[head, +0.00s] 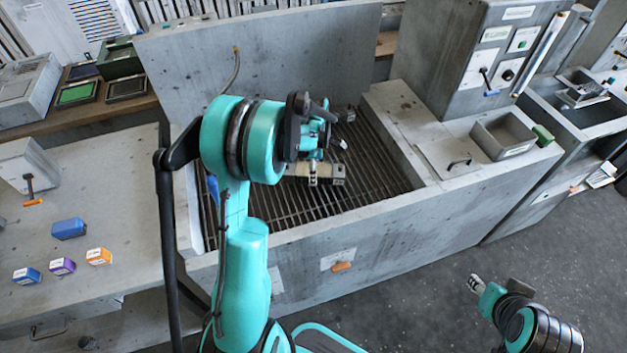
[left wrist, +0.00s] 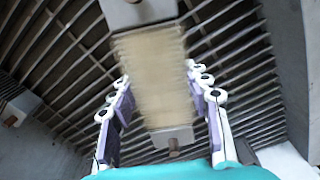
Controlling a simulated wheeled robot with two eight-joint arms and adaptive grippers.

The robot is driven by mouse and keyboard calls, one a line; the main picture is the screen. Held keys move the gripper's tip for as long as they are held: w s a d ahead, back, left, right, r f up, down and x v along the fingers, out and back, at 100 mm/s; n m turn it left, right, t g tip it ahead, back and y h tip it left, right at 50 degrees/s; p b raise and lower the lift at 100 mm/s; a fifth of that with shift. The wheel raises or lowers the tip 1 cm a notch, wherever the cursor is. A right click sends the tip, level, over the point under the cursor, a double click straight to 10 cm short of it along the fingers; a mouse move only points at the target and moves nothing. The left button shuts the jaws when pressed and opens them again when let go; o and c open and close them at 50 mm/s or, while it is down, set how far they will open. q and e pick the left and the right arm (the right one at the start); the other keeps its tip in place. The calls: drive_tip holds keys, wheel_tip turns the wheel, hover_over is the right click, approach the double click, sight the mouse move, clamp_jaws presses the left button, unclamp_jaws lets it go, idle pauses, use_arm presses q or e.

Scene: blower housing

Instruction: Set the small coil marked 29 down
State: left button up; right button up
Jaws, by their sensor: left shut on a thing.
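The small coil (head: 333,172), a tan wound body with grey end blocks, is at my left gripper (head: 313,172) over the slatted grate (head: 378,175). In the left wrist view the coil (left wrist: 150,70) lies lengthwise between the two finger pads of the left gripper (left wrist: 158,85), which is shut on it. No number is legible on it. I cannot tell whether it touches the slats. My right gripper (head: 476,285) is low at the right over the floor, far from the coil; its finger gap is unclear.
Another grey-ended piece (head: 345,113) lies farther back on the grate, partly hidden by my arm. Concrete walls surround the grate, with a tall back panel (head: 300,45). An open grey bin (head: 503,136) stands on the right ledge. Small boxes (head: 62,266) sit on the left bench.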

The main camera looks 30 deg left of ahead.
use_arm(q)
wheel_tip(320, 180, down, 4)
drive_tip(key=shift+f+b, duration=0.15)
drive_tip(key=shift+b, duration=0.65)
drive_tip(key=o, duration=1.1)
drive_tip(key=shift+f, duration=0.1)
drive_tip(key=o, duration=0.4)
drive_tip(key=shift+o, duration=0.2)
drive_tip(key=shift+r, duration=0.2)
